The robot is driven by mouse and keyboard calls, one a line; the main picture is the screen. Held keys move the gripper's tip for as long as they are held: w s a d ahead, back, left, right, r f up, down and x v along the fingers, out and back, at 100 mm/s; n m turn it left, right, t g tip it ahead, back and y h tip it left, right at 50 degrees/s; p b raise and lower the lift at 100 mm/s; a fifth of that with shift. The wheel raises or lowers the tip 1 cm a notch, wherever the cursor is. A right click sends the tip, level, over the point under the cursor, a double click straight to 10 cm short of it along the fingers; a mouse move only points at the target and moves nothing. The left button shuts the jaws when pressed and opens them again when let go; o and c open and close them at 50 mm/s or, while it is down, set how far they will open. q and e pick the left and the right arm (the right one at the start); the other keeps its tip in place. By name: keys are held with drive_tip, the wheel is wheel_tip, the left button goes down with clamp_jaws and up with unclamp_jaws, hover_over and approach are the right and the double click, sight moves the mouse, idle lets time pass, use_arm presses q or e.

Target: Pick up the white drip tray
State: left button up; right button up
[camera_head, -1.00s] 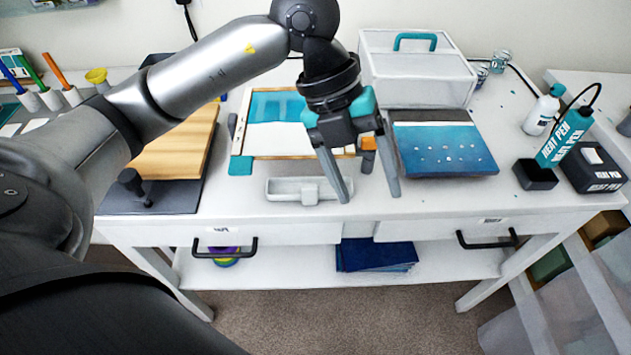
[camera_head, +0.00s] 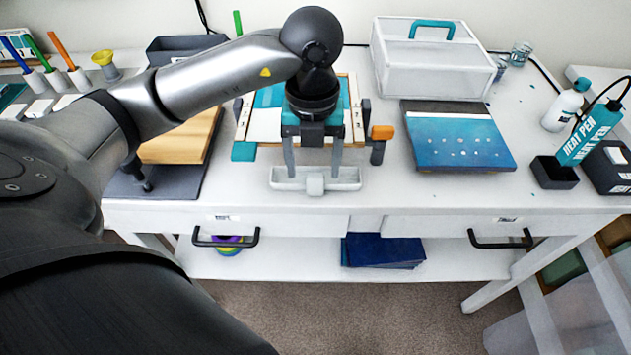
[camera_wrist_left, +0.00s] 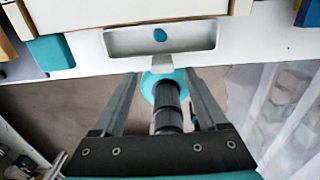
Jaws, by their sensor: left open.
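The white drip tray (camera_head: 345,180) is a shallow, narrow tray with a small tab on its front side. It lies at the front edge of the white table, in front of the framed board (camera_head: 262,128). In the left wrist view the drip tray (camera_wrist_left: 120,42) is just beyond the fingertips, its tab pointing between them, with a teal spot inside. My left gripper (camera_head: 313,172) is open and empty, pointing down with its fingers spread along the tray's length. In the left wrist view the gripper (camera_wrist_left: 160,77) shows no contact with the tray. My right gripper is out of view.
A blue panel (camera_head: 460,140) lies to the right, with a white lidded box (camera_head: 430,72) behind it. An orange-topped dark clamp (camera_head: 381,140) stands close to the tray's right end. A wooden board (camera_head: 180,140) lies left. Drawer handles (camera_head: 225,240) project from the table's front.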

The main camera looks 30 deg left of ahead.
sight(315, 177)
use_arm(q)
wheel_tip(315, 177, down, 6)
drive_tip(key=shift+w+d+r+b, duration=0.1)
drive_tip(key=shift+d+r+b, duration=0.05)
drive_tip(key=shift+b, duration=0.3)
clamp_jaws()
idle(0.4)
